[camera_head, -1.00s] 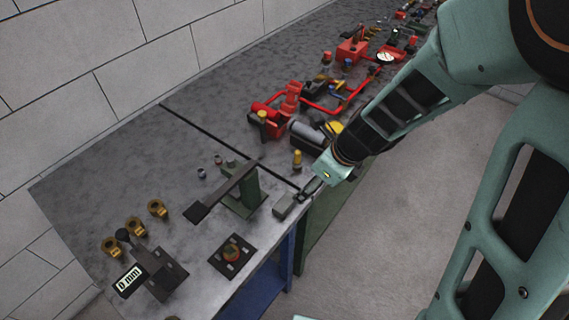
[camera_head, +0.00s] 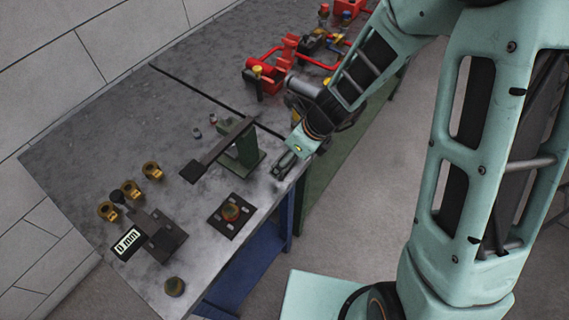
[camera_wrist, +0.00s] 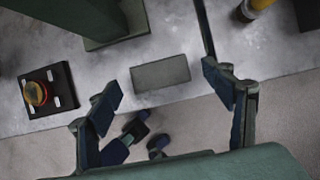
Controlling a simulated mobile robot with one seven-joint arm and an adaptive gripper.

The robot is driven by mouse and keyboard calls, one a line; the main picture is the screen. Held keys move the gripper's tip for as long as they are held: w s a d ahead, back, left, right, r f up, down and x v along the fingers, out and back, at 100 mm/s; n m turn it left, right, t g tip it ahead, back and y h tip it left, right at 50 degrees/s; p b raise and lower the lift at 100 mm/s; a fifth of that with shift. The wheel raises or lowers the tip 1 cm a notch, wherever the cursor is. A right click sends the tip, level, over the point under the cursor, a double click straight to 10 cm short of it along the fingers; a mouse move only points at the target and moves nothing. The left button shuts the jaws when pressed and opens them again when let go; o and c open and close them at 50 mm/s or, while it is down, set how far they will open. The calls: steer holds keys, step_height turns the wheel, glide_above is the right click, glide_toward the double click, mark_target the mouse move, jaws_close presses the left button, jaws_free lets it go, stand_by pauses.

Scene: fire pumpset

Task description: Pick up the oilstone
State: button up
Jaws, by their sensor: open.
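The oilstone, a plain grey rectangular block (camera_wrist: 160,73), lies flat on the grey table top near its front edge in the wrist view. My gripper (camera_wrist: 163,80) is open above it, with one finger on each side of the block and a clear gap on both sides. In the head view my gripper (camera_head: 284,167) is at the table's front edge, just right of the green stand. There it largely hides the block. I cannot tell the height between fingertips and block.
A green stand with a dark bar (camera_head: 245,150) rises close left of my gripper. Brass fittings (camera_head: 131,189) and a "0 mm" gauge (camera_head: 127,243) sit further left. Red pump parts (camera_head: 270,75) stand behind.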

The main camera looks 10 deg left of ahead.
steer(key=shift+x, duration=0.75)
steer(key=shift+c, duration=0.6)
steer(key=c, duration=1.3)
steer(key=shift+r, duration=0.2)
